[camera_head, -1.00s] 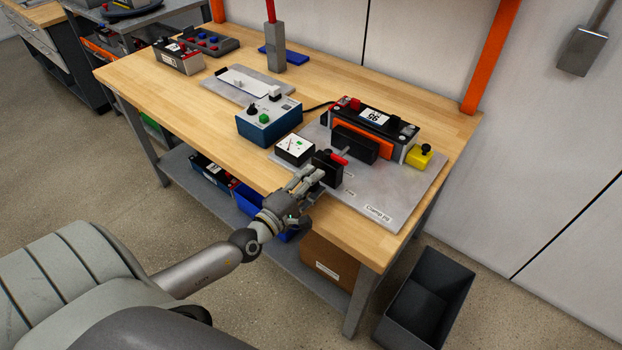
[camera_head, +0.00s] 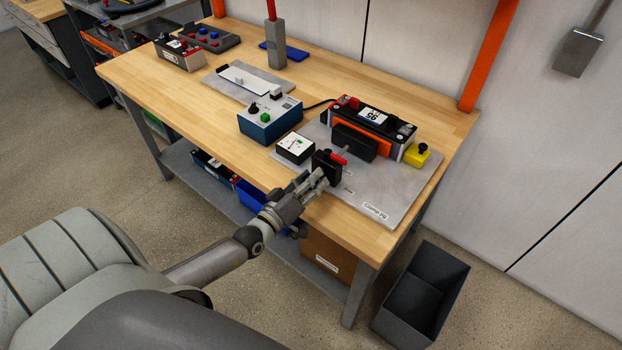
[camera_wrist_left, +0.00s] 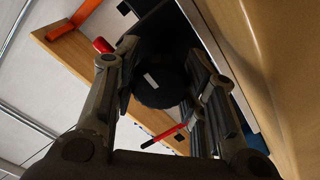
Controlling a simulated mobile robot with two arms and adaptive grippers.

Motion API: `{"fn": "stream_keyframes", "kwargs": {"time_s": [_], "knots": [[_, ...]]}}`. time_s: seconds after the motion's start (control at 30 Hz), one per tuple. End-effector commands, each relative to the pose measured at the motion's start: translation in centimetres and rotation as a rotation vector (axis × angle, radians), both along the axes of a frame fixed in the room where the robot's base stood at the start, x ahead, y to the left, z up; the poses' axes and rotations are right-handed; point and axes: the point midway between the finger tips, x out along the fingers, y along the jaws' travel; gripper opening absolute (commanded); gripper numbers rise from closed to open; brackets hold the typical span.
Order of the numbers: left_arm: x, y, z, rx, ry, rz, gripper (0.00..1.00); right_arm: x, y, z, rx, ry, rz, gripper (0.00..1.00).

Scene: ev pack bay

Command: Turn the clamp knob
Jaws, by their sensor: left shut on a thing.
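The clamp jig is a grey plate (camera_head: 402,198) on the workbench, with a black clamp block (camera_head: 322,161) near its front left edge and a red lever (camera_head: 338,159) on it. The clamp knob (camera_wrist_left: 158,84) is black and round with a small white mark, and it sits between my left gripper's fingers in the left wrist view. In the head view the gripper mostly hides the knob. My left gripper (camera_head: 319,178) is shut on the knob from the front of the bench; it also shows in the left wrist view (camera_wrist_left: 165,90). My right gripper is not in view.
A battery pack (camera_head: 372,118) with an orange side stands behind a black pad (camera_head: 355,142) on the jig. A gauge box (camera_head: 295,149), a blue control box (camera_head: 268,124) and a yellow button box (camera_head: 416,155) are close by. A dark bin (camera_head: 424,292) stands on the floor at right.

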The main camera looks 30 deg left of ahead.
Motion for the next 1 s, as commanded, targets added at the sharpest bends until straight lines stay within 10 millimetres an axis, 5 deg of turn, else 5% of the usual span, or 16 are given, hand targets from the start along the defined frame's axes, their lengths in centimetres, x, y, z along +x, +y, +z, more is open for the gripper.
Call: {"fn": "stream_keyframes", "kwargs": {"time_s": [0.5,1.0], "knots": [[-0.1,0.0,-0.1,0.416,-0.028,0.000,0.15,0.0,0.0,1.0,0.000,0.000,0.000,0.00],[-0.1,0.0,-0.2,0.557,-0.039,-0.001,0.15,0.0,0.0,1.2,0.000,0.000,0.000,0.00]]}}
